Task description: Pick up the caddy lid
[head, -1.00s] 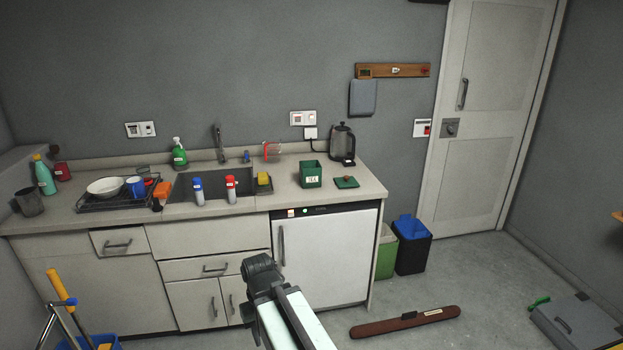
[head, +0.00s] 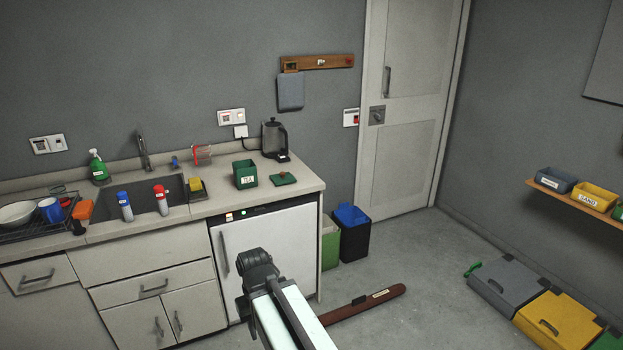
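The caddy lid is a small flat dark green square with a knob (head: 283,179). It lies on the worktop near the right end, just right of the open green caddy (head: 245,174) marked TEA. The lid and caddy are apart. My arm shows at the bottom middle, in front of the white under-counter fridge and well short of the lid. My gripper cannot be made out in this view.
A kettle (head: 274,138) stands behind the lid. The sink (head: 148,196), with a blue-capped and a red-capped bottle on its front edge, is left. Bins (head: 350,234) stand right of the fridge. A long brown object (head: 362,304) lies on the floor. Floor towards the door is clear.

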